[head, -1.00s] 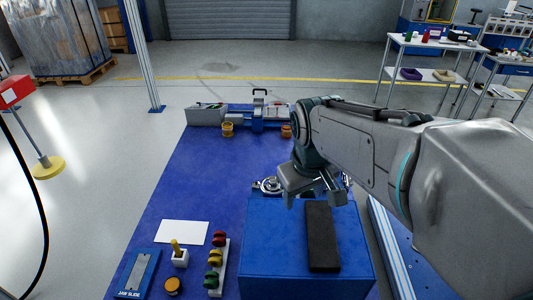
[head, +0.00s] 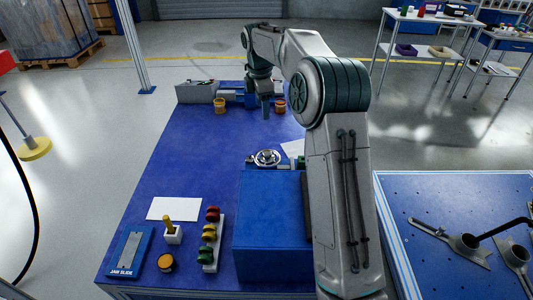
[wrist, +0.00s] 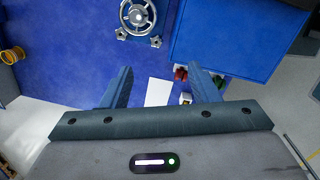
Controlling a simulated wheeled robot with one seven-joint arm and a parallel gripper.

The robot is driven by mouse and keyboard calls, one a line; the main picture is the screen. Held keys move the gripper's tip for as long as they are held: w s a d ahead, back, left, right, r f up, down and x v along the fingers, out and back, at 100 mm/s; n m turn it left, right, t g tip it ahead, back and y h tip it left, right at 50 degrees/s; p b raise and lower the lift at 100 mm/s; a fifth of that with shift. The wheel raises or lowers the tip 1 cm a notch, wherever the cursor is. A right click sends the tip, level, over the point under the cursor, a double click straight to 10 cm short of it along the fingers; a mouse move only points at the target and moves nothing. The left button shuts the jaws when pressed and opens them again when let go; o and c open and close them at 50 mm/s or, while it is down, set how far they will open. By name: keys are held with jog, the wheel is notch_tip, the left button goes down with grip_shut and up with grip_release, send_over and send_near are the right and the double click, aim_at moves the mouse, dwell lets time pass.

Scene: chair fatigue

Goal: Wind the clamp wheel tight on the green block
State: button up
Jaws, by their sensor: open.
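The metal clamp wheel (head: 267,158), a spoked handwheel, sits on the blue table just behind the blue box. It also shows at the top of the wrist view (wrist: 138,14). My gripper (head: 266,110) hangs beyond the wheel, near the table's far end, apart from it. In the wrist view its two blue-grey fingers (wrist: 163,82) are spread with nothing between them.
The blue box (head: 270,222) stands in front of the wheel, partly behind my arm. Coloured knobs (head: 210,238) stand front left. The table's left middle is clear.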

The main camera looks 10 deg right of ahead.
aim_at(267, 152)
jog(key=w+d+f+n+b, duration=0.25)
jog(key=w+f+n, duration=0.25)
jog(key=w+f, duration=0.5)
jog(key=shift+n+g+y, duration=0.3)
jog(key=shift+g, duration=0.1)
jog(key=f, duration=0.5)
jog(key=s+f+b, duration=0.1)
jog(key=f, duration=1)
jog(key=shift+s+d, duration=0.3)
jog(key=shift+s, duration=0.1)
